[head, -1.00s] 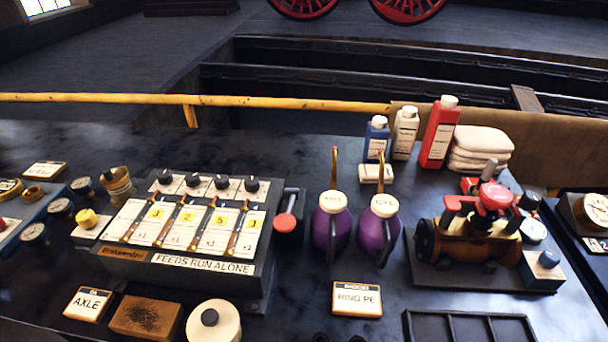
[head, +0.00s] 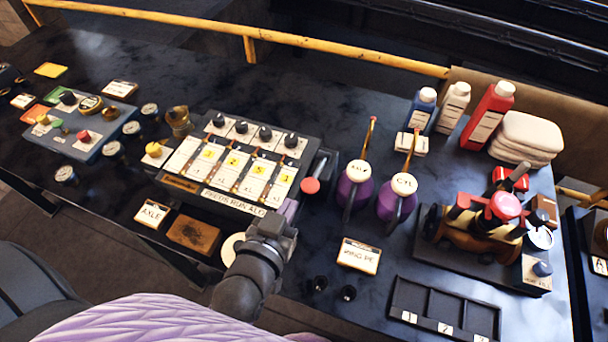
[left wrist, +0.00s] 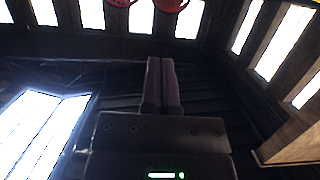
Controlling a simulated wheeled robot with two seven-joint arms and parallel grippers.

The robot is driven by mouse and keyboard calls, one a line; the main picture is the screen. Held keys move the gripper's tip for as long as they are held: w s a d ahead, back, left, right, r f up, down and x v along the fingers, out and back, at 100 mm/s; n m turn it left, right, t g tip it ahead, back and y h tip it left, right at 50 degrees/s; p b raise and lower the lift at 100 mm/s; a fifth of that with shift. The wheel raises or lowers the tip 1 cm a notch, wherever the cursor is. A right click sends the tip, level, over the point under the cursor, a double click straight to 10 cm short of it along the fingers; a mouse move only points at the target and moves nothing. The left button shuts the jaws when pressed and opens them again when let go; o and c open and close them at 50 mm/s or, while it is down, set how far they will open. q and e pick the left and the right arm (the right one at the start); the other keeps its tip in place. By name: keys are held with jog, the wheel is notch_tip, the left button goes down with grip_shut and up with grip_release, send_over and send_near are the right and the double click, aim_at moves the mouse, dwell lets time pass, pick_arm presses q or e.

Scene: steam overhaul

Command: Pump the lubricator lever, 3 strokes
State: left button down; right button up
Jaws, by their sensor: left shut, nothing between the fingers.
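The lubricator (head: 228,180) is a dark box with numbered sight feeds on its face and several black knobs along its top. Its lever (head: 310,186), with a red end, sticks out at the box's right side and points toward me. My left gripper (head: 291,207) is in front of the box's lower right corner, to the lower left of the red end and apart from it in the picture. Its purple fingers are shut and empty; they show together in the left wrist view (left wrist: 160,78). The lever is not visible in that view. My right gripper is out of view.
Two purple oil cans (head: 354,190) stand right of the lever. A small engine model (head: 480,225) and a divided tray (head: 444,308) are further right. A brown block (head: 193,233) and an AXLE card (head: 153,213) lie in front of the lubricator. Bottles stand at the back.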

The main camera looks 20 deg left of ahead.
pick_arm(q)
jog(key=b, duration=0.2)
send_over(306, 191)
notch_tip(306, 191, down, 3)
jog(key=shift+w+r, duration=0.15)
jog(key=shift+r, duration=0.05)
notch_tip(306, 191, down, 3)
jog(key=shift+r, duration=0.1)
jog(key=shift+f+b, duration=0.35)
jog(key=shift+f, duration=0.2)
